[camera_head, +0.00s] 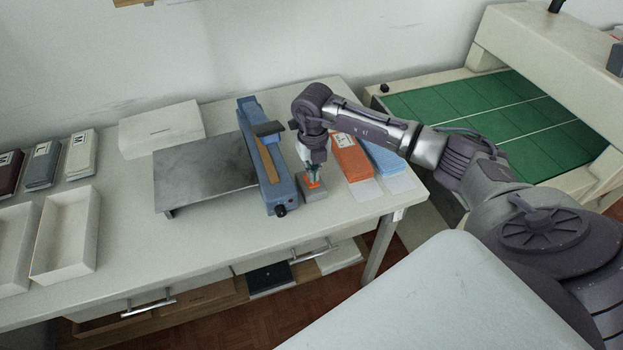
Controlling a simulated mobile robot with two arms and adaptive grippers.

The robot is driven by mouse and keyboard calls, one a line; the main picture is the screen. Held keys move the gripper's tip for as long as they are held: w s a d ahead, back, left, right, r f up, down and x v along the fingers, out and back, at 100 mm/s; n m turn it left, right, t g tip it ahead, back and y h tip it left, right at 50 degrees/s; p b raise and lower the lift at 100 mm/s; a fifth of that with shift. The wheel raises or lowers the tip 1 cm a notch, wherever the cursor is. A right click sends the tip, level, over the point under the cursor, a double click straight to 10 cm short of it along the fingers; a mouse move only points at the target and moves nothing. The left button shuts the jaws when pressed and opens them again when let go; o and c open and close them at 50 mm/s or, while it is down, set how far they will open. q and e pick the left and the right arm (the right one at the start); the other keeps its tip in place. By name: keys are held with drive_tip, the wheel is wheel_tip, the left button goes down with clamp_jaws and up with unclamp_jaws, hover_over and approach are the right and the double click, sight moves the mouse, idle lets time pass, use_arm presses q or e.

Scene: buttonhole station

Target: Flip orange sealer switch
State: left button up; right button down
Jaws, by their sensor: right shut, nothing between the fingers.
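The orange switch (313,184) sits on a small grey box (314,207) on the table, right beside the front end of the blue sealer (272,178). My right gripper (314,176) points down at the switch from above, shut and with nothing held. Its fingertips are at or just over the orange part; I cannot tell whether they touch it. The gripper partly hides the switch, so its position is unclear. My left gripper is not in view.
A metal plate stand (203,172) adjoins the sealer on the left. Orange (351,157) and blue (386,156) packets lie close to the right of my gripper. Open trays (66,236) stand at the far left. The table's front edge (225,262) is clear.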

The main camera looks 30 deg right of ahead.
sight(313, 184)
idle(0.4)
drive_tip(key=shift+f+b, duration=0.95)
drive_tip(key=shift+f, duration=0.25)
idle(0.5)
drive_tip(key=shift+r, duration=0.1)
drive_tip(key=shift+r+p, duration=2.55)
drive_tip(key=shift+r, duration=0.95)
drive_tip(key=shift+f, duration=0.1)
